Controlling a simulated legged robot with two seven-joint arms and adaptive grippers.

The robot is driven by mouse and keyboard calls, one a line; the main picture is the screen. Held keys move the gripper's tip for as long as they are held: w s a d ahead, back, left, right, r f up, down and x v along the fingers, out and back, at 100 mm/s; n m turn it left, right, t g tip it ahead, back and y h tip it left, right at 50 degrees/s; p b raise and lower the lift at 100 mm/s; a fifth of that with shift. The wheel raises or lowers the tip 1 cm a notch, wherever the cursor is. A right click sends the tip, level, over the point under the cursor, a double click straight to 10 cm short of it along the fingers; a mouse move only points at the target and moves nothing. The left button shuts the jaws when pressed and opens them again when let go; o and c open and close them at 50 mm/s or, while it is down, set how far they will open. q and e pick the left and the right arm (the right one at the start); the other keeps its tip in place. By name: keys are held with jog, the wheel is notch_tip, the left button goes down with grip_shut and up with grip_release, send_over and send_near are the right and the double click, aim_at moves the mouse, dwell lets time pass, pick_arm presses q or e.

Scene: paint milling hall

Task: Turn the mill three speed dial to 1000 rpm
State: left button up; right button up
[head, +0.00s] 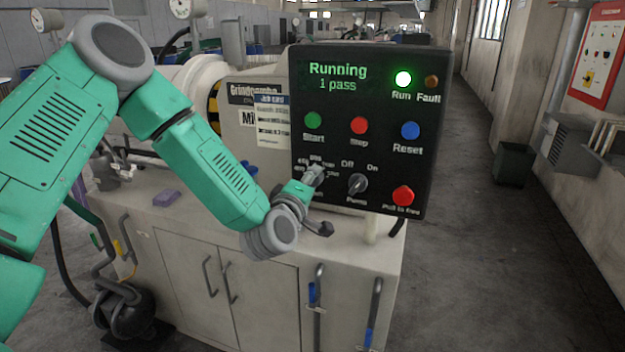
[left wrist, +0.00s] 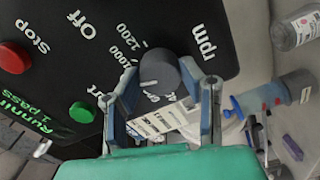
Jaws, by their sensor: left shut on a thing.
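The black control panel (head: 335,100) of the mill faces me in the head view, its display reading "Running 1 pass". The grey speed dial (left wrist: 160,70) is at its lower left, with white numbers around it; 1200 and 1000 are legible in the left wrist view. My left gripper (head: 309,180) is at the dial, its two fingers on either side of the knob, shut on it. The gripper covers part of the dial's scale in the head view. I cannot tell surely which number the dial's mark points to. My right gripper is not in view.
Close right of the dial is the pump knob (head: 357,185), with a red button (head: 403,195) beyond it. Start (head: 313,120), Stop (head: 359,125) and Reset (head: 410,130) buttons sit above. A bottle (left wrist: 297,27) and a blue-capped container (left wrist: 275,95) stand beside the panel.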

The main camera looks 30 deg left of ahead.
pick_arm(q)
jog(key=m, duration=0.4)
jog(key=shift+a+f+m+p, duration=0.1)
jog(key=shift+f+m+p, duration=0.05)
jog(key=shift+m+p, duration=0.25)
jog(key=shift+m, duration=0.3)
jog(key=o, duration=1.2)
jog(key=shift+c, duration=0.2)
jog(key=shift+a, duration=0.1)
